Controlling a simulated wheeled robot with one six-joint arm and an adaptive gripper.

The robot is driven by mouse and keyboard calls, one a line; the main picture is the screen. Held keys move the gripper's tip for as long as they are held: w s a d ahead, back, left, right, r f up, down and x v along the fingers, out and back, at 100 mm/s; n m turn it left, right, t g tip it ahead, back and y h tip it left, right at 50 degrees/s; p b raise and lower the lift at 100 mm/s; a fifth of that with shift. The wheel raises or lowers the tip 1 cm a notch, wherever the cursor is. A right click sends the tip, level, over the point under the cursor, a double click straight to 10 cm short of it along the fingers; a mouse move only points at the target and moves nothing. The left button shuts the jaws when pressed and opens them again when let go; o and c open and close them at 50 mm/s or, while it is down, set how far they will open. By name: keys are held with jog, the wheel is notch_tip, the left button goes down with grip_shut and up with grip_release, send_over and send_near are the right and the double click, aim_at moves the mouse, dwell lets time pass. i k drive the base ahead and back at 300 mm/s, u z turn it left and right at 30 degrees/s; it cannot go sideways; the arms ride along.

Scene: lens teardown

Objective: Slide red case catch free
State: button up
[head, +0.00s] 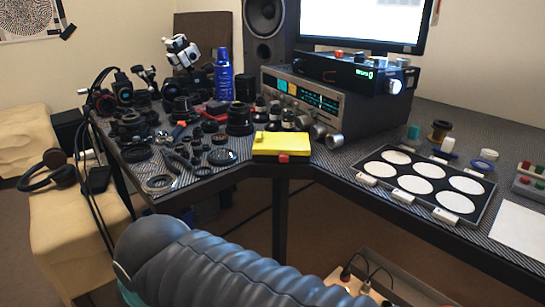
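A yellow case (276,144) lies at the front edge of the desk, near the inner corner. Its lid looks closed. The red catch (284,159) sits on the case's dark front side, right of its middle, facing me. The catch is small here, and I cannot tell how far it has slid. My gripper is not in view, so its state and distance from the catch do not show.
Lens parts, rings and tools crowd the desk left of the case. A silver receiver (318,105) stands behind it. A tray with white discs (424,185) lies to the right. Bare desk top (330,168) shows between case and tray. A blue spray can (224,75) stands farther back.

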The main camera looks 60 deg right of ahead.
aim_at(283, 158)
jog(key=k, duration=0.5)
jog(key=z, duration=1.45)
jog(key=i, duration=0.5)
jog(key=z, duration=0.35)
jog(key=k, duration=0.75)
jog(key=u, duration=0.15)
